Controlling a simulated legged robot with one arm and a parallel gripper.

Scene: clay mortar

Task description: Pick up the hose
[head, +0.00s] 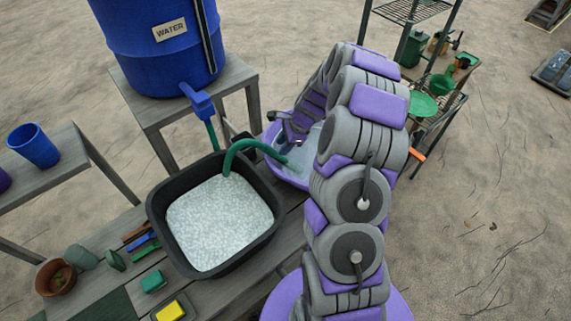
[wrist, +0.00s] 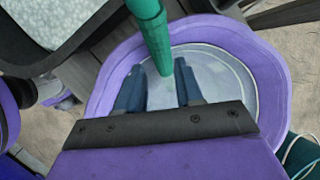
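A green hose (head: 250,143) arches from inside the black tub (head: 158,232) over its rim towards the purple basin-shaped part at my arm's end. In the wrist view the hose (wrist: 152,30) comes down from the top edge, its lower end near the fingertips. My gripper (wrist: 157,76) is open, with dark blue fingers apart on either side of a pale grey strip. The hose end lies between or just above the fingertips, closer to the right one; contact is unclear. In the head view my gripper (head: 298,140) is beside the tub, partly hidden by my arm.
The tub holds pale, grainy-looking contents. A blue water barrel (head: 150,60) with a blue tap (head: 197,98) stands behind on a grey stand. A wooden bench (head: 215,300) carries a yellow sponge (head: 171,311) and a pot (head: 56,278). A shelf rack (head: 420,75) stands at right.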

